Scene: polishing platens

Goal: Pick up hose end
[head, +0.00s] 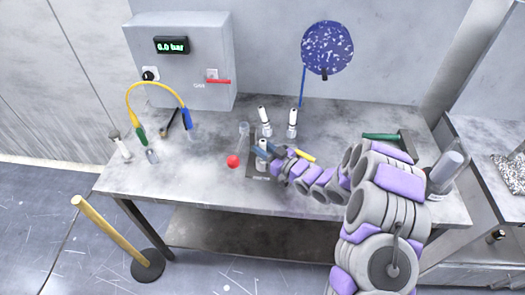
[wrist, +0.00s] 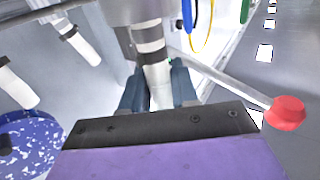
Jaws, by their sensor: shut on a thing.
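A yellow hose (head: 150,86) arches over the left of the bench, with a green end (head: 140,135) and a blue end (head: 187,118). The hose also shows at the top of the wrist view (wrist: 206,25). My gripper (head: 265,151) is away from it, at mid-bench. It is shut on a white fitting with dark bands (head: 262,160), with one jaw on each side in the wrist view (wrist: 158,88). The fitting stands upright at a dark plate (head: 257,174); its lower part is partly hidden.
Two similar white fittings (head: 265,122) (head: 292,124) stand behind. A lever with a red ball (head: 233,161) is left of my gripper. A grey box (head: 190,60) reads 6.0 bar. A green-handled tool (head: 381,136) lies right. The front-left bench is clear.

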